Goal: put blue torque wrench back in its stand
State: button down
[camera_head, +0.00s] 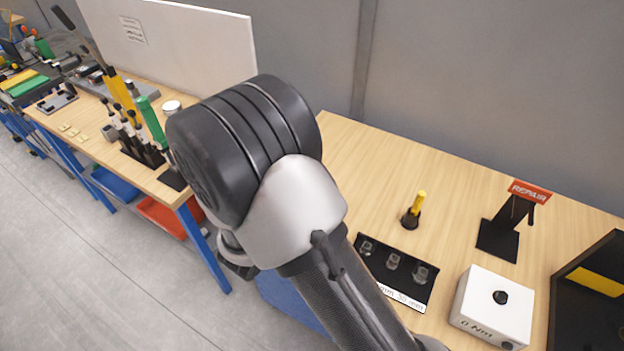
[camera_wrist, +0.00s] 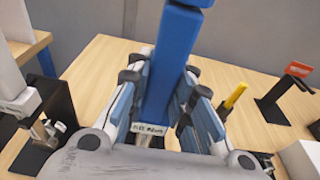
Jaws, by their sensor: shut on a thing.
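The blue torque wrench's thick blue handle (camera_wrist: 172,62) rises upright between the fingers of my gripper (camera_wrist: 160,80) in the wrist view. The gripper is shut on it, and a small white label shows below the handle. The wrench's lower part is hidden by the gripper. In the head view my arm hides the gripper and the wrench. A black stand-like block (camera_wrist: 60,98) with metal parts is at the left of the wrist view; I cannot tell whether it is the blue wrench's stand. Green (camera_head: 152,122) and yellow-handled (camera_head: 120,92) tools stand on the left bench in the head view.
On the right bench are a yellow-handled tool (camera_head: 415,205), a black tray of sockets (camera_head: 385,290), a black stand with a red REPAIR sign (camera_head: 530,192) and a white box (camera_head: 492,305). A white panel (camera_head: 180,40) stands behind the left bench. The right bench's back is clear.

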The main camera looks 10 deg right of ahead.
jog(key=shift+f+b, duration=0.65)
jog(key=shift+f, duration=0.05)
dwell(0.6)
jog(key=c, duration=1.3)
grip_release()
jog(key=shift+c, duration=0.2)
jog(key=shift+f, duration=0.15)
jog(key=shift+s, duration=0.1)
